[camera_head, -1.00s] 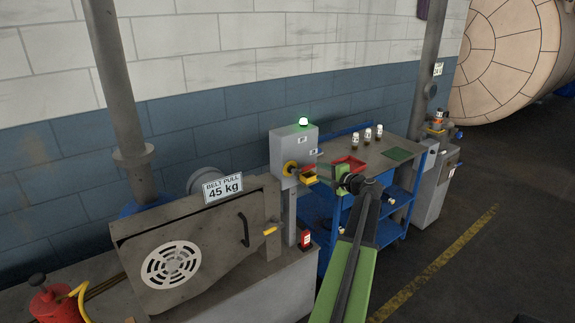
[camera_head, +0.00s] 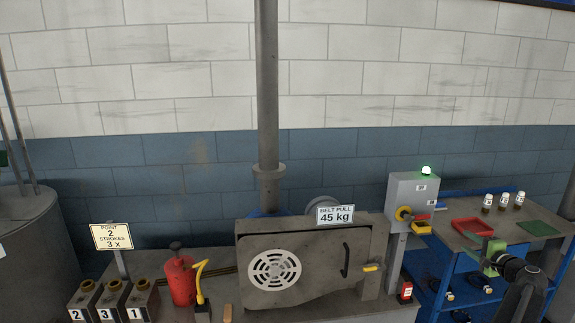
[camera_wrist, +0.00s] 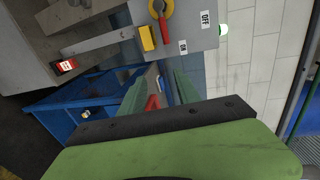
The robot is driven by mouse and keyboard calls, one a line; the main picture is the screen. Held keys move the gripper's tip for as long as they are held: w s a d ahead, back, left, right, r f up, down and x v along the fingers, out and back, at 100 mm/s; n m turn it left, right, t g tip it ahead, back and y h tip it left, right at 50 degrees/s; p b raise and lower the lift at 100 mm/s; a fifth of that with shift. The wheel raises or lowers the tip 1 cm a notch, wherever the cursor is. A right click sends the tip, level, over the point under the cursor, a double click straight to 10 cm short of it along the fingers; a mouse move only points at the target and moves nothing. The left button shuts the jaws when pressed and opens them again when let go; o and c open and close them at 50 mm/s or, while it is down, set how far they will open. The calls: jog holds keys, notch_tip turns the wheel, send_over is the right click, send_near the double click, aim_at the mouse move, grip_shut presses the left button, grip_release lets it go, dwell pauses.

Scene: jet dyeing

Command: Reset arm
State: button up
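My gripper shows in the wrist view (camera_wrist: 159,88), with two green fingers apart and a gap between them. Nothing is visibly held in it. In the head view, my green and black arm stands at the lower right, in front of the blue cart (camera_head: 447,285). The grey switch box (camera_head: 413,190) is left of my arm, with a red handle (camera_head: 421,217) on a yellow base and a green lamp (camera_head: 426,170) lit on top. In the wrist view the red handle (camera_wrist: 164,28) lies near the ON label, apart from my fingers.
A grey machine (camera_head: 310,270) with a vent and a "45 kg" sign stands left of the switch box. A red can (camera_head: 180,281) and numbered blocks (camera_head: 113,300) are further left. The cart carries a red tray (camera_head: 470,228), small bottles (camera_head: 503,200) and a green mat (camera_head: 540,229).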

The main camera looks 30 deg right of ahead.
jog(key=w+a+n+y, duration=0.5)
jog(key=w+a+y, duration=0.1)
jog(key=w+a, duration=1.8)
jog(key=w+a+f+n+g+y, duration=0.15)
jog(key=w+a, duration=0.25)
jog(key=a, duration=0.5)
jog(key=w+a+f+n+y, duration=0.15)
jog(key=w+a, duration=0.25)
jog(key=a, duration=0.4)
jog(key=w+a+f+n+g+y, duration=0.1)
jog(key=w+a+n+y, duration=0.2)
jog(key=a, duration=0.6)
jog(key=s+a+f+n+g, duration=0.2)
jog(key=a+f+n+g, duration=0.1)
jog(key=a, duration=0.7)
jog(key=s+a+f+n+g+p, duration=0.1)
jog(key=s+a+f+n+g, duration=0.15)
jog(key=a, duration=0.75)
jog(key=s+a+f+n+g, duration=0.2)
jog(key=a+f, duration=0.1)
jog(key=a, duration=0.7)
jog(key=s+a+f+n+g+h, duration=0.3)
jog(key=s+a+f, duration=0.1)
jog(key=s, duration=0.3)
jog(key=s+d+f+g+h, duration=0.1)
jog(key=s+d+h, duration=0.2)
jog(key=s+d, duration=0.3)
jog(key=shift+s+d+f+n+g, duration=0.2)
jog(key=shift+d+n+g, duration=0.25)
jog(key=shift+d, duration=0.5)
